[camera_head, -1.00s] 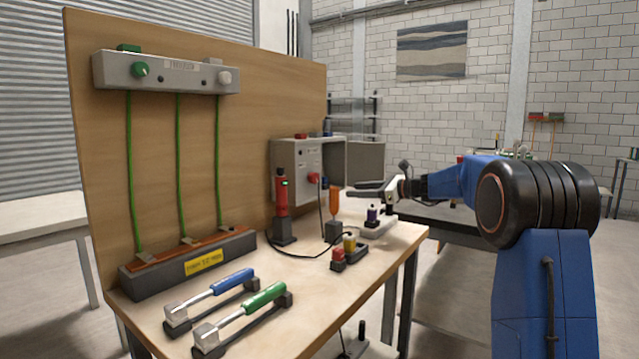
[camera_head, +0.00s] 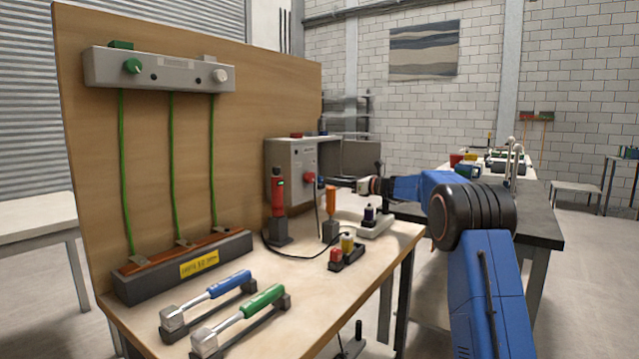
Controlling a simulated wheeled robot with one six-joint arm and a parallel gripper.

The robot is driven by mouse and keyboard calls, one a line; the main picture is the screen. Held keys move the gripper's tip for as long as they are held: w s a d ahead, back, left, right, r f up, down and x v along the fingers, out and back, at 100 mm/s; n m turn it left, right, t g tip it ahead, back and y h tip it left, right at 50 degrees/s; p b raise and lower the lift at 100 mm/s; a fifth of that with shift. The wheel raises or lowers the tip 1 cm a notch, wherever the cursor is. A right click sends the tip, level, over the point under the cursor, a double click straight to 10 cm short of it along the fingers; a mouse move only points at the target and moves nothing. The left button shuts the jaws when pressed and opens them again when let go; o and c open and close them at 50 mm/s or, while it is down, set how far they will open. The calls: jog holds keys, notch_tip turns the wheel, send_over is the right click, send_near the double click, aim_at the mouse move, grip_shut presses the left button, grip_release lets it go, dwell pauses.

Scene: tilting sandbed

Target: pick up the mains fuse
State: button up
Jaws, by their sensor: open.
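My gripper (camera_head: 333,181) is in front of the open grey switch box (camera_head: 285,158) on the bench's back right. Its fingers point left at the box, beside a red knob (camera_head: 309,178) on the front. The fingers look open, seen nearly edge-on. A small blue piece (camera_head: 320,183) shows by the fingertips; I cannot tell if it is the mains fuse or if the fingers touch it. No part is clearly recognisable as the fuse at this size.
A red tester (camera_head: 278,195), an orange-handled tool (camera_head: 331,201), a dark purple piece on a white base (camera_head: 375,229) and a block with red and yellow pieces (camera_head: 346,258) stand nearby. Blue-handled (camera_head: 230,284) and green-handled (camera_head: 262,298) tools lie in front. A black cable loops between.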

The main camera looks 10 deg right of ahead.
aim_at(322, 178)
jog(key=shift+x, duration=4.1)
jog(key=shift+s+a, duration=0.15)
grip_shut()
